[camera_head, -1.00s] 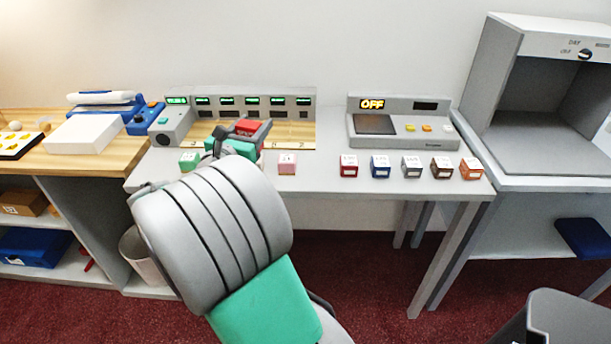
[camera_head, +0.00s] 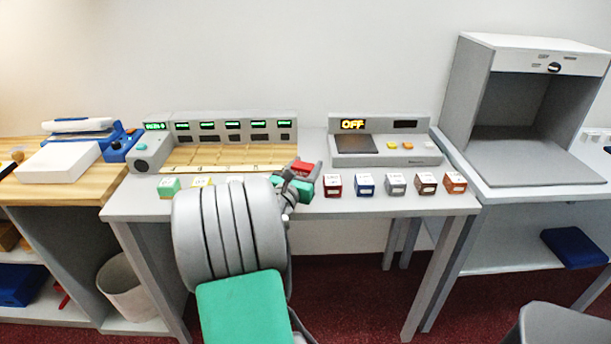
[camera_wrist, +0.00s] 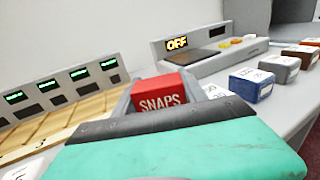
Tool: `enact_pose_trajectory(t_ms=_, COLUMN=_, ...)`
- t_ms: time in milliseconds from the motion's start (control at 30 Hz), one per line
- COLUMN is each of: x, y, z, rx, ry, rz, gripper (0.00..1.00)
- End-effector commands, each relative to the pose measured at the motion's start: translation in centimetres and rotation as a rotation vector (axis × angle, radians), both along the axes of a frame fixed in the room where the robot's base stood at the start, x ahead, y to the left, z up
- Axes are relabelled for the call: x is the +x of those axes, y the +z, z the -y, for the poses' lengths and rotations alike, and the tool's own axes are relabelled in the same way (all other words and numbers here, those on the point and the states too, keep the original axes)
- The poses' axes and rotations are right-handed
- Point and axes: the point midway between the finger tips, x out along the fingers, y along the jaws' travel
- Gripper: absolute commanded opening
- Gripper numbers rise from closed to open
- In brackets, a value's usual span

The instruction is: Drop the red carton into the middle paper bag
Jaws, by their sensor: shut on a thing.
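In the wrist view the carton (camera_wrist: 162,95), lettered "SNAPS", sits between the grey fingers of my gripper (camera_wrist: 165,90). My green and black gripper body hides its lower part. I see no paper bag in either view.
Behind stand a slotted tray (camera_head: 225,157) and an "OFF" console (camera_head: 385,148). A grey booth (camera_head: 530,100) stands right, a bin (camera_head: 130,285) below left.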

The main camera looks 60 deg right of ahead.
Motion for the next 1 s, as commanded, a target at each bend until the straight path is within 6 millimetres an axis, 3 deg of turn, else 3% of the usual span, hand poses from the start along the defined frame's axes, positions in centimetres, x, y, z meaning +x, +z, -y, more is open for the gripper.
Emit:
enact_pose_trajectory(t_ms=33, x=0.2, y=-1.8, z=-0.1, rx=0.006, ry=0.003, rz=-0.005, gripper=0.07)
enact_pose_trajectory(t_ms=100, x=0.2, y=-2.4, z=-0.1, rx=0.003, ry=0.003, rz=-0.003, gripper=0.07)
enact_pose_trajectory(t_ms=433, x=0.2, y=-2.7, z=-0.1, rx=0.003, ry=0.003, rz=-0.002, gripper=0.07)
enact_pose_trajectory(t_ms=467, x=0.2, y=-2.6, z=-0.1, rx=0.003, ry=0.003, rz=-0.002, gripper=0.51)
enact_pose_trajectory(t_ms=500, x=0.2, y=-2.6, z=-0.1, rx=0.003, ry=0.003, rz=-0.002, gripper=0.55)
enact_pose_trajectory(t_ms=567, x=0.2, y=-2.6, z=-0.1, rx=0.003, ry=0.003, rz=-0.002, gripper=0.59)
enact_pose_trajectory(t_ms=867, x=0.2, y=-2.1, z=-0.2, rx=0.002, ry=0.003, rz=-0.001, gripper=0.59)
enact_pose_trajectory(t_ms=1000, x=0.1, y=-2.3, z=-2.6, rx=0.003, ry=0.007, rz=-0.003, gripper=0.59)
